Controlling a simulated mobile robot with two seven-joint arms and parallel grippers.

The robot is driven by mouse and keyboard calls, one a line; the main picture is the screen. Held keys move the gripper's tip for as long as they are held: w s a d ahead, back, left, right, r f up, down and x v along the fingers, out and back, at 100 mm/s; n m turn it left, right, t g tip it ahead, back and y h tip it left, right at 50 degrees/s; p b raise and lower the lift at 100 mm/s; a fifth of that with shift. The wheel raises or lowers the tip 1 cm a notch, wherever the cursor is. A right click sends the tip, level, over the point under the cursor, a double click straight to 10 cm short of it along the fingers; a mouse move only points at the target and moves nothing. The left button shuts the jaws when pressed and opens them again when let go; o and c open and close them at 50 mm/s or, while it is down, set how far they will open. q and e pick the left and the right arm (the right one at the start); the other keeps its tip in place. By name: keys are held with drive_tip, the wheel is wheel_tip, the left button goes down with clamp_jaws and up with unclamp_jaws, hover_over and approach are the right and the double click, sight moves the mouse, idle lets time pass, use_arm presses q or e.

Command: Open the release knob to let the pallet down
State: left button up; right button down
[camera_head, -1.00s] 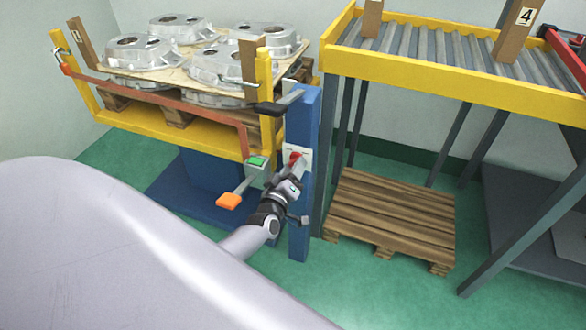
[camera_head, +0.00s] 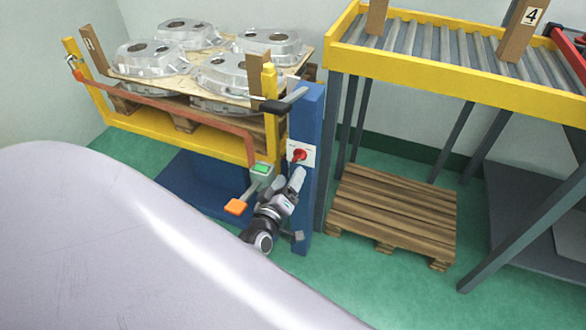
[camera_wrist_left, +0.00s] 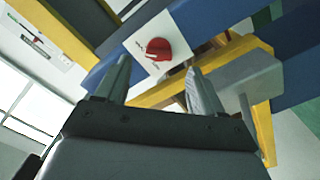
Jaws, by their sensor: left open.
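The red release knob (camera_head: 299,155) sits on a white plate on the blue post (camera_head: 308,115). It also shows in the left wrist view (camera_wrist_left: 158,49), just beyond the fingertips. My left gripper (camera_head: 284,181) is open and empty, just below and in front of the knob, apart from it. In the left wrist view its two fingers (camera_wrist_left: 158,70) stand either side of the knob's line. The loaded wooden pallet (camera_head: 186,124) is raised in the yellow lift frame (camera_head: 170,140) and carries several aluminium castings (camera_head: 230,72). My right gripper is not in view.
A grey box with a green face (camera_head: 262,169) and an orange-tipped lever (camera_head: 236,207) is close left of the gripper. A black-ended lever (camera_head: 276,106) juts out above. A roller conveyor (camera_head: 450,80) and an empty floor pallet (camera_head: 390,215) stand to the right.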

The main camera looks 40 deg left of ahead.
use_arm(q)
drive_tip(key=shift+s+d, duration=0.15)
drive_tip(key=shift+s, duration=0.5)
drive_tip(key=s+d+m+g+h, duration=0.7)
drive_tip(key=s+d+m, duration=0.65)
drive_tip(key=s, duration=0.45)
wheel_tip(320, 180, up, 10)
drive_tip(key=s+a+p, duration=0.1)
drive_tip(key=p, duration=1.2)
drive_tip(key=shift+y, duration=0.4)
drive_tip(key=shift+f, duration=0.15)
